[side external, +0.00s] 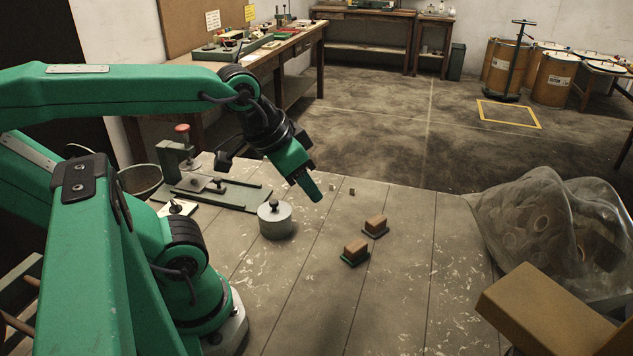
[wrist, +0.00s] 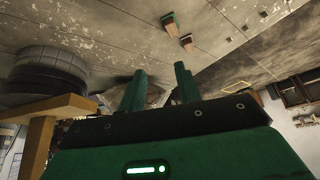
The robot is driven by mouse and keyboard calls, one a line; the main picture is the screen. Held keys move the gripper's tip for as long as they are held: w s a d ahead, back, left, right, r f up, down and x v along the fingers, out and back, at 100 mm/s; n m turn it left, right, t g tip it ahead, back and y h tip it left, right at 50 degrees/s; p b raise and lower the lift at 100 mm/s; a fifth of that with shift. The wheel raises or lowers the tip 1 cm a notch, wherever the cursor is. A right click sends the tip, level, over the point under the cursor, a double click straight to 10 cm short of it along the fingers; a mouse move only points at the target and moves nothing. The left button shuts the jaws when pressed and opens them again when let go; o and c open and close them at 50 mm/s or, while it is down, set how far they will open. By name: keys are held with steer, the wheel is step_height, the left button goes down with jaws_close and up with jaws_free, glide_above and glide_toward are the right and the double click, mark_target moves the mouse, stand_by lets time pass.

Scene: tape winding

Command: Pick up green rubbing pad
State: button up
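Two small blocks with brown tops sit on the work table. The nearer block (side external: 355,252) has a clearly green base pad; the farther block (side external: 375,227) has a darker greenish base. My gripper (side external: 311,190) is above the table, to the left of and higher than both blocks, touching neither. In the wrist view my gripper's two green fingers (wrist: 160,74) stand apart, with nothing held between them.
A grey cylinder with a knob (side external: 275,222) stands left of the blocks, beside a green-based fixture (side external: 215,190). Two tiny cubes (side external: 343,189) lie behind. A clear plastic bag (side external: 545,225) and a cardboard-coloured box (side external: 540,310) are at right. The table around the blocks is clear.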

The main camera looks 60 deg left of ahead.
steer(key=o, duration=0.6)
steer(key=shift+w, duration=0.15)
steer(key=n+g, duration=0.3)
steer(key=g, duration=0.2)
glide_above(355, 245)
steer(key=f, duration=1.5)
steer(key=shift+s+d+f, duration=0.15)
steer(key=shift+s+f, duration=0.05)
steer(key=shift+f, duration=0.15)
steer(key=shift+w+f+g, duration=0.15)
steer(key=shift+f+g, duration=0.15)
steer(key=shift+f, duration=1.4)
steer(key=shift+f, duration=0.15)
